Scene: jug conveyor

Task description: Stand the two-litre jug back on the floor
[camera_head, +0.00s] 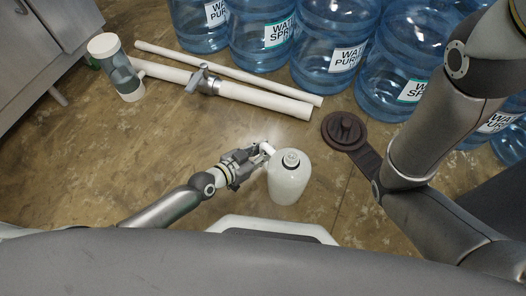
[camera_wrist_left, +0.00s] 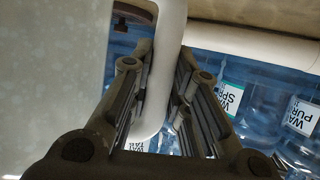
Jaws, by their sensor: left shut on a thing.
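The jug (camera_head: 288,183) is off-white with a grey cap and appears upright, in the middle of the head view. My left gripper (camera_head: 258,155) reaches it from the left and is shut on its white handle. In the left wrist view the handle (camera_wrist_left: 168,50) passes between the fingers of the left gripper (camera_wrist_left: 156,88), and the jug's pale side (camera_wrist_left: 48,75) fills the left. The jug's base is hidden from clear view, so I cannot tell whether it touches the floor.
Large blue water bottles (camera_head: 262,38) stand along the back. White pipes (camera_head: 258,97) with a valve lie on the floor (camera_head: 180,140) before them. A white-and-grey canister (camera_head: 118,70) stands at the left by a cabinet (camera_head: 40,45). A dark round object (camera_head: 343,128) lies right of the jug.

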